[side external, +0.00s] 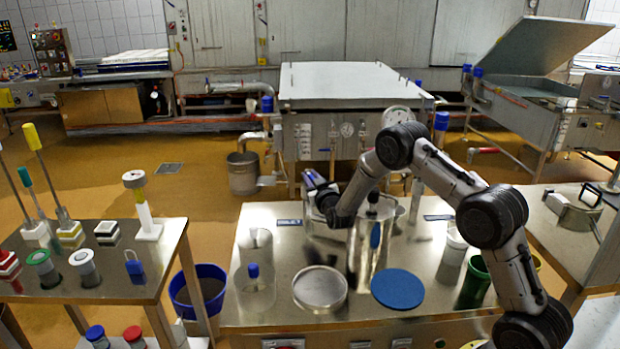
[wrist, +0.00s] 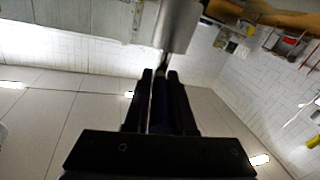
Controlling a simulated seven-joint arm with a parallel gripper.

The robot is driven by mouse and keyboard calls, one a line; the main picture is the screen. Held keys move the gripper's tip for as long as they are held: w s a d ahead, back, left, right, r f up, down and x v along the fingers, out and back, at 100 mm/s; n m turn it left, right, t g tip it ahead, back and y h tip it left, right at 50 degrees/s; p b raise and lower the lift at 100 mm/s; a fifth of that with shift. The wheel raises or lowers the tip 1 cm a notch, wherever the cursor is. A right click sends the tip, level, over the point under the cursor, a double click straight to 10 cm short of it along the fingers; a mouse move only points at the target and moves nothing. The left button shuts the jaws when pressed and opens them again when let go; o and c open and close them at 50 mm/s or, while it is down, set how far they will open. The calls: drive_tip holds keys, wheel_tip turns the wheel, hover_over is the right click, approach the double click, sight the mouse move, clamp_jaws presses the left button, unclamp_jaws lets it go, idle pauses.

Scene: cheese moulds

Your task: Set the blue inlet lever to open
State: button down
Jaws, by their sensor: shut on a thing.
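My gripper (side external: 318,188) is at the back left of the steel table, low beside a small steel unit. In the wrist view its dark fingers (wrist: 160,76) are close together, with a dark blue strip (wrist: 160,108) between them. This looks like the blue inlet lever, whose blue part (side external: 311,178) shows at the gripper in the side view. A grey metal body (wrist: 178,26) is just beyond the fingertips. The lever's pivot and exact angle are hidden by the gripper, so I cannot tell its setting.
On the steel table (side external: 285,312) stand a tall steel cylinder (side external: 365,262), a round steel dish (side external: 320,288), a blue disc (side external: 398,289) and a green cup (side external: 474,283). A side table at left holds brushes and small items. A blue bucket (side external: 198,290) is between the tables.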

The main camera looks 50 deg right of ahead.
drive_tip(key=shift+r, duration=0.1)
drive_tip(key=c, duration=0.8)
unclamp_jaws()
drive_tip(key=shift+o, duration=0.2)
drive_tip(key=shift+s, duration=0.1)
drive_tip(key=v, duration=1.3)
drive_tip(key=shift+s+a, duration=0.15)
drive_tip(key=shift+s, duration=0.15)
